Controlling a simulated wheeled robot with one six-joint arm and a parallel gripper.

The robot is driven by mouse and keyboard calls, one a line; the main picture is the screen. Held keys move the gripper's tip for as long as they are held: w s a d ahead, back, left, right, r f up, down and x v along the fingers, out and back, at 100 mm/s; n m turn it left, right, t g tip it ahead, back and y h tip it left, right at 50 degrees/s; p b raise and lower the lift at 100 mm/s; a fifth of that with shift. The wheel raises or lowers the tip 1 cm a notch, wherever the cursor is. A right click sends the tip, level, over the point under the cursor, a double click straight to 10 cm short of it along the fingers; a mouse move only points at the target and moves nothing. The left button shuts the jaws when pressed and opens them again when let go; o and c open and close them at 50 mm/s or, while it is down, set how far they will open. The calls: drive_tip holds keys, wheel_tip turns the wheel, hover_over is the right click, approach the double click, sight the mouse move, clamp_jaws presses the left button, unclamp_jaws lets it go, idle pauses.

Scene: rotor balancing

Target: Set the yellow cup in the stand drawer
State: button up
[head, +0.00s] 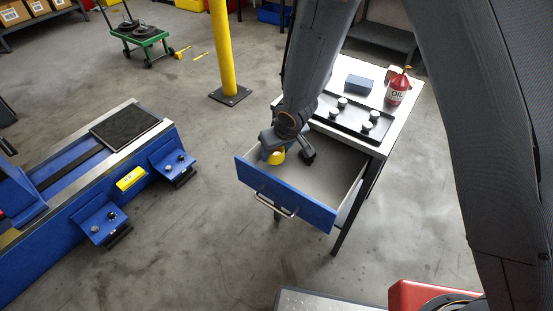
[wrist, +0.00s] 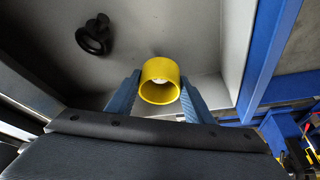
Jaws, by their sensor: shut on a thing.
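The yellow cup (head: 277,157) is between the two fingers of my gripper (wrist: 160,95), which is shut on it. In the wrist view the cup (wrist: 160,70) shows its round rim and a pale spot inside. The stand drawer (head: 320,172) is pulled open, with a blue front and a grey inside. My gripper (head: 280,152) points down into the drawer near its left side, close to the blue front. I cannot tell whether the cup touches the drawer floor.
A black knob-like thing (wrist: 93,35) lies in the drawer, apart from the cup. The stand top holds a dark tray (head: 345,122) with several knobbed weights, a blue box (head: 359,84) and a red oil can (head: 397,88). A blue machine (head: 90,190) stands left, beyond clear floor.

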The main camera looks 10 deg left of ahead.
drive_tip(key=shift+f+b, duration=0.4)
drive_tip(key=shift+f, duration=0.9)
drive_tip(key=shift+f, duration=0.1)
drive_tip(key=o, duration=1)
drive_tip(key=shift+o, duration=0.2)
drive_tip(key=p+v, duration=0.5)
drive_tip(key=v, duration=0.7)
drive_tip(key=shift+p, duration=0.35)
